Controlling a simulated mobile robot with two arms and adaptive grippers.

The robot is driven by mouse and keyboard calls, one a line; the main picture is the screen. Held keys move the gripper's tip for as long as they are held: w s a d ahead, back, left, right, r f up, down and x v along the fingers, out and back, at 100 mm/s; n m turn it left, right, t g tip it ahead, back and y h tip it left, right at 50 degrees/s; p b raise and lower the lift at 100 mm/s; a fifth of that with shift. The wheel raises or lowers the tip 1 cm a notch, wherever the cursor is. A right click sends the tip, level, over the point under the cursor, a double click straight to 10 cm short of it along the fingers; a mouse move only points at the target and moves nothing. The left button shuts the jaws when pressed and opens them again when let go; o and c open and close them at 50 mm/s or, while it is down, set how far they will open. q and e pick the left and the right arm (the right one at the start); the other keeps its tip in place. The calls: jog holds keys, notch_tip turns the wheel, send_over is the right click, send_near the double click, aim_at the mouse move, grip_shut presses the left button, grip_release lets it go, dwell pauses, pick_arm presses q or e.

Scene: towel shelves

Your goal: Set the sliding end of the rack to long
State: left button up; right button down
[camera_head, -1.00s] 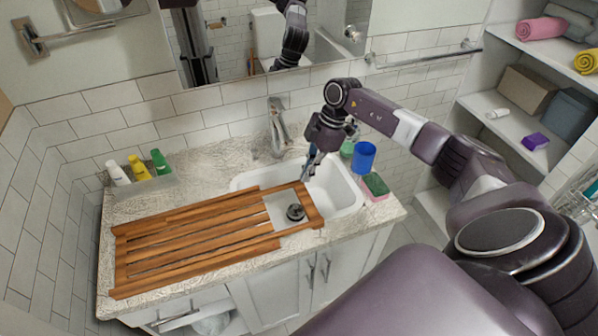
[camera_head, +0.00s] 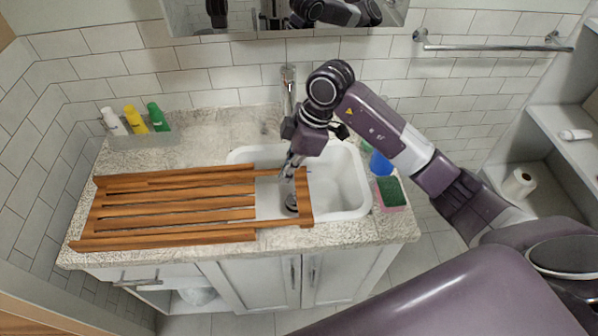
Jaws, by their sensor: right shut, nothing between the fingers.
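The wooden slatted rack (camera_head: 170,210) lies flat over the counter and the left part of the sink. Its sliding end, with a crossbar (camera_head: 304,197) at the right, spans the basin. An open gap lies between the slat ends and this crossbar. My right gripper (camera_head: 289,172) is shut and empty, pointing down at the gap, just left of the crossbar's far part. I cannot tell whether its fingers touch the crossbar. My left gripper is not in view.
The white sink (camera_head: 345,185) is open right of the rack. A green sponge (camera_head: 391,191) and a blue cup (camera_head: 380,164) stand right of it. Several bottles (camera_head: 134,119) stand at the back left. The faucet (camera_head: 288,90) rises behind my right gripper.

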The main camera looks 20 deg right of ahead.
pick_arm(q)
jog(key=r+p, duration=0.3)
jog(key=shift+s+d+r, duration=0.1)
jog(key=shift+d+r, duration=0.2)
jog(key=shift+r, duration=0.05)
pick_arm(e)
notch_tip(320, 180, down, 8)
jog(key=d, duration=0.1)
jog(key=shift+s+d+r, duration=0.15)
jog(key=shift+d+r, duration=0.1)
jog(key=shift+d, duration=0.05)
pick_arm(q)
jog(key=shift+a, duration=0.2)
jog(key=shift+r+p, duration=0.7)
jog(key=shift+p, duration=0.2)
pick_arm(e)
jog(key=s+d, duration=0.2)
jog(key=d, duration=0.6)
jog(key=shift+s, duration=0.15)
jog(key=shift+a, duration=0.1)
